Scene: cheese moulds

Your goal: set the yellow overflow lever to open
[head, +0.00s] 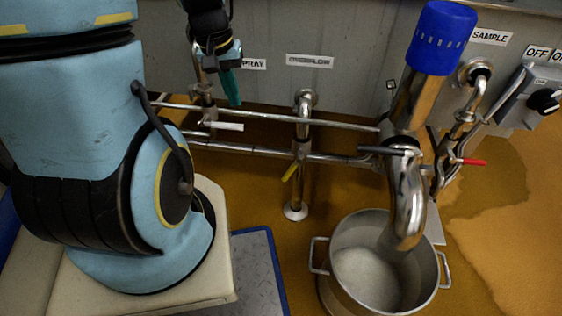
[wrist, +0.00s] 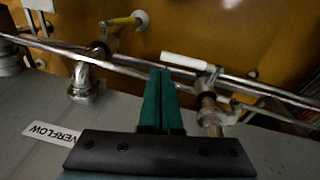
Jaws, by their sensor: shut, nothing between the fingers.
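The yellow overflow lever (head: 291,171) sits on the vertical pipe (head: 303,132) below the OVERFLOW label (head: 310,61). In the head view it slants down and to the left from its valve. In the wrist view the yellow lever (wrist: 122,21) shows at the upper left, beyond the rails. My gripper (head: 232,98) is up and to the left of the lever, near the wall and apart from it. Its green fingers (wrist: 161,72) are together and empty, close to the rail and the white lever (wrist: 184,61) in the wrist view.
The white lever (head: 222,125) is just below my gripper. Horizontal rails (head: 270,114) run along the wall. A red lever (head: 470,162), a steel pot (head: 334,262) and a blue-topped pipe (head: 440,38) stand to the right. Floor is open left of the yellow lever.

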